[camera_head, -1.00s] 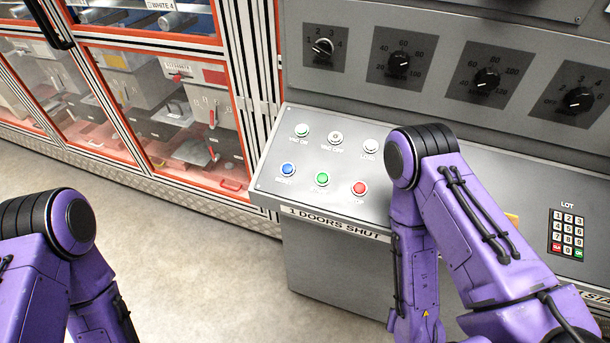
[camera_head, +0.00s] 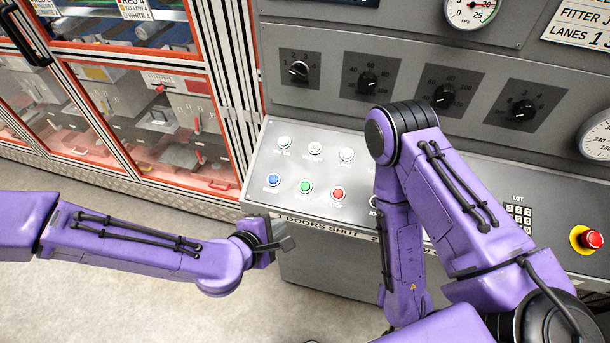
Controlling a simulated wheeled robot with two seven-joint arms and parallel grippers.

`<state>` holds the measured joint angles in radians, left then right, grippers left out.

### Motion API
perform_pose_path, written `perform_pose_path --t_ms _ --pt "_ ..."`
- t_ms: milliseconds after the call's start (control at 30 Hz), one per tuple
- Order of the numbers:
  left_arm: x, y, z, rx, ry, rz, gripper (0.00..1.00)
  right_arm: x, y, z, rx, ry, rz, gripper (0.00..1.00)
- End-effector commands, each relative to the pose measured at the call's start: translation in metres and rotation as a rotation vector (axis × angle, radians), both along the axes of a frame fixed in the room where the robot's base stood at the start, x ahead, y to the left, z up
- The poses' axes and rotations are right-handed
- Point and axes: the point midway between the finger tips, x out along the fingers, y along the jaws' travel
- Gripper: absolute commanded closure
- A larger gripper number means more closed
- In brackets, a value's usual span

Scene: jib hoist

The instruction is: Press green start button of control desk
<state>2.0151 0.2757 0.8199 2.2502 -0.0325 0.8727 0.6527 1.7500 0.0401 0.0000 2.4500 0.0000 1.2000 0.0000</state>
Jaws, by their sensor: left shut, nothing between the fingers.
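The control desk (camera_head: 262,180) has a sloped grey panel with small round buttons. The green start button (camera_head: 305,187) sits in the front row, between a blue button (camera_head: 272,180) on its left and a red button (camera_head: 338,194) on its right. A second, paler green button (camera_head: 284,142) is in the back row. My left gripper (camera_head: 288,243) is shut and empty, in front of the panel's front edge, below and left of the green start button and apart from it. My right arm stands over the panel's right part; its gripper is out of view.
Rotary knobs (camera_head: 523,110) line the upright panel behind the desk. A keypad (camera_head: 518,214) and a red emergency button (camera_head: 592,239) on yellow are at the right. An orange-framed glazed cabinet (camera_head: 130,140) stands at the left. Bare floor (camera_head: 150,310) lies in front.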

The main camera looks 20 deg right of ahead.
Motion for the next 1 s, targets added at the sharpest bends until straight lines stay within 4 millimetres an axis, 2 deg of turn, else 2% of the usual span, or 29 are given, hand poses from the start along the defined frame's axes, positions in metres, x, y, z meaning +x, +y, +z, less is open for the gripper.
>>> perform_pose_path --t_ms 33,100,200,333,433,733,867,1000 --pt "0.008 -0.014 0.035 -0.064 -0.014 0.005 1.0 0.0 0.0 0.01 0.0 0.0 0.0 0.57" --pt "0.015 -0.03 0.07 -0.141 -0.026 0.005 1.0 0.0 0.0 0.016 0.0 0.0 0.0 0.57" --pt "0.02 -0.045 0.108 -0.224 -0.037 0.003 1.0 0.0 0.0 0.02 0.0 0.0 0.0 0.57" --pt "0.023 -0.054 0.134 -0.278 -0.043 0.0 1.0 0.0 0.0 0.022 0.0 0.0 0.0 0.57" --pt "0.023 -0.056 0.138 -0.289 -0.045 -0.002 1.0 0.0 0.0 0.022 0.0 0.0 0.0 0.57" --pt "0.024 -0.056 0.134 -0.286 -0.044 -0.002 1.0 0.0 0.0 0.02 0.0 0.0 0.0 0.57" --pt "0.027 -0.058 0.121 -0.286 -0.043 -0.003 1.0 0.0 0.0 0.008 0.0 0.0 0.0 0.57" --pt "0.033 -0.062 0.1 -0.286 -0.043 -0.001 1.0 0.0 0.0 -0.009 0.0 0.0 0.0 0.57"
